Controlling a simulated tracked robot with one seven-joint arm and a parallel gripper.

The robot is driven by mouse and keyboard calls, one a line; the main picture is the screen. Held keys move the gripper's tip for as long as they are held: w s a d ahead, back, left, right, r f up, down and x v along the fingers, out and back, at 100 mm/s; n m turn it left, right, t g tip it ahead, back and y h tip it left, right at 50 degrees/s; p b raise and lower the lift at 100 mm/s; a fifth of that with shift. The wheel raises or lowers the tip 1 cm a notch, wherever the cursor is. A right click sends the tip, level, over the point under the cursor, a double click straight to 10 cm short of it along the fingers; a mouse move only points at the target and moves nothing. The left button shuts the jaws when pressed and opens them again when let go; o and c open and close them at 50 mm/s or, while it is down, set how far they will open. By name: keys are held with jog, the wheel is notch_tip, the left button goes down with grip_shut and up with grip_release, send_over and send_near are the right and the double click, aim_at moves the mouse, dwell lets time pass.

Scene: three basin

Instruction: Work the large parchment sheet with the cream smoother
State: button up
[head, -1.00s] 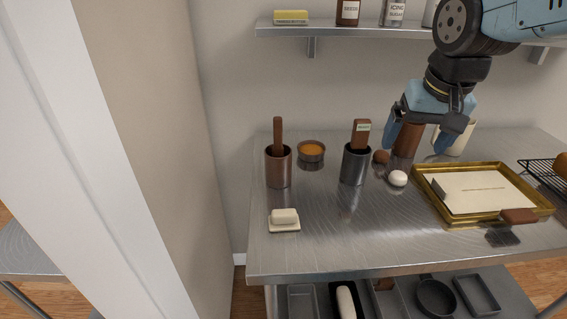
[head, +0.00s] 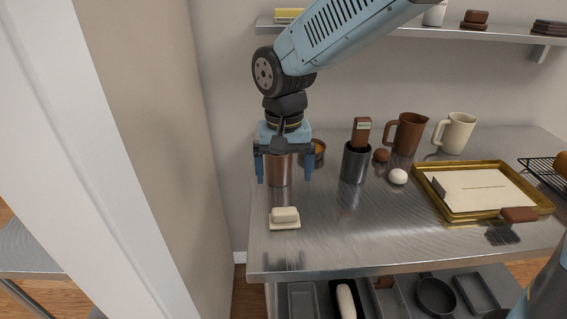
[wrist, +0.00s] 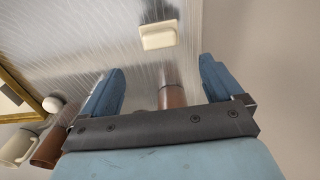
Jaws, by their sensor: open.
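The cream smoother (head: 285,215), a flat plate with a raised block grip, lies near the table's left front. It also shows in the wrist view (wrist: 158,36), beyond the fingertips. The large parchment sheet (head: 480,197) lies in the gold tray (head: 430,197) at the right. My gripper (head: 284,174) points down with its fingers spread and empty, behind and above the smoother and apart from it. In the head view it covers much of the copper pot (head: 279,172). The wrist view shows part of this pot (wrist: 171,96) between the fingers.
A dark pot (head: 355,165) holding a brown-handled tool (head: 361,131) stands to the right. A white egg (head: 398,177), a brown egg (head: 381,155) and two jugs (head: 406,133) (head: 456,133) are farther right. An orange-filled bowl (head: 319,150) is behind. The table front is mostly clear.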

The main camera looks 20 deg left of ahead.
aim_at(284, 210)
notch_tip(284, 210, down, 12)
jog(key=shift+f, duration=0.1)
dwell(0.5)
jog(key=shift+c, duration=0.2)
jog(key=c, duration=0.8)
jog(key=o, duration=0.8)
jog(key=shift+c, duration=0.6)
jog(key=c, duration=1)
jog(key=shift+o, duration=0.2)
